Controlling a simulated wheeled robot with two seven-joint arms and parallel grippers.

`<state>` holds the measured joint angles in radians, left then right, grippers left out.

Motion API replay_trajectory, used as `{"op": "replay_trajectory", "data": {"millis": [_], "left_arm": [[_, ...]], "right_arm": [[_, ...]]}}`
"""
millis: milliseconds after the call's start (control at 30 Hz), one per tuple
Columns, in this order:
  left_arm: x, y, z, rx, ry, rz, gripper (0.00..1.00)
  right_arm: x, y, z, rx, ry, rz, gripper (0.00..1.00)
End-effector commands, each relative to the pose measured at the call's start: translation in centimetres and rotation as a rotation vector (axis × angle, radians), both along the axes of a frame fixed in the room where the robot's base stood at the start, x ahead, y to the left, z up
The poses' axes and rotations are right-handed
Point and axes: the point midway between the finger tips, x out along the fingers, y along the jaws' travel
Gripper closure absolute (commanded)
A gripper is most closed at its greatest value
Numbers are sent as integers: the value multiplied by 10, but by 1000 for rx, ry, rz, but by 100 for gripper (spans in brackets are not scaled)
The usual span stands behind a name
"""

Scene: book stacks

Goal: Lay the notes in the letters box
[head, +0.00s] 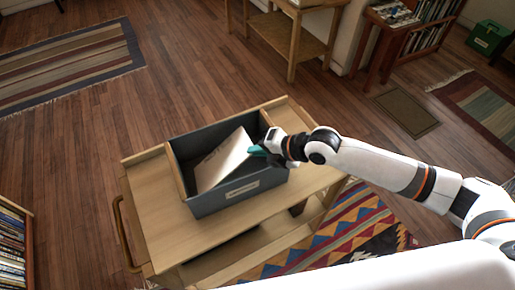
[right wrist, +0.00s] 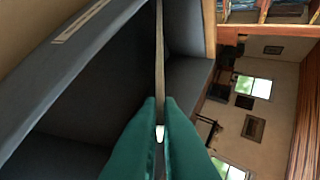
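The notes (head: 224,161) are a pale, flat, booklet-like piece with dark marks that I cannot read. They stand tilted inside the grey letters box (head: 238,193), which has a white label on its near side and sits on a wooden cart. My right gripper (head: 258,150) has teal fingers and reaches over the box's right side. It is shut on the upper right edge of the notes. In the right wrist view the fingers (right wrist: 161,128) pinch the notes, seen edge-on, with the dark box interior around them. The notes' lower edge is hidden by the box wall. My left gripper is not in view.
The wooden cart's top (head: 165,230) is bare in front of and left of the box. A bookshelf (head: 12,245) stands at the lower left. A wooden side table (head: 290,40) stands at the back. A patterned rug (head: 350,225) lies under the cart's right side.

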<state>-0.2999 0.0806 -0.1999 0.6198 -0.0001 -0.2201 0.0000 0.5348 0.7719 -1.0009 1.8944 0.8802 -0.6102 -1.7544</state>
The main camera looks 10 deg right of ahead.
Motion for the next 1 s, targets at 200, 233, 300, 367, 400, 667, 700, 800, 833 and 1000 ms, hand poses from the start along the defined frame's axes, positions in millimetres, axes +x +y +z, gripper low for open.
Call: {"op": "replay_trajectory", "data": {"millis": [200,233,300,367,400,667,700,800,833,1000], "left_arm": [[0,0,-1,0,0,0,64],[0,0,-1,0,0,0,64],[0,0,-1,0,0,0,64],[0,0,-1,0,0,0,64],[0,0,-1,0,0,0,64],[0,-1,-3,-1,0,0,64],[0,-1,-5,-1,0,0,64],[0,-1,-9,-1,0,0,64],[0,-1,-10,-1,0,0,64],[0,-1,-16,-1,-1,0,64]], "right_arm": [[0,0,-1,0,0,0,76],[0,0,-1,0,0,0,73],[0,0,-1,0,0,0,73],[0,0,-1,0,0,0,73],[0,0,-1,0,0,0,73],[-6,-10,7,-2,-2,-1,73],[-9,-14,11,-3,-3,0,73],[-19,-29,22,-5,-4,-1,73],[-22,-33,27,-5,-4,-1,73],[-40,-57,48,-5,-1,-2,73]]}}
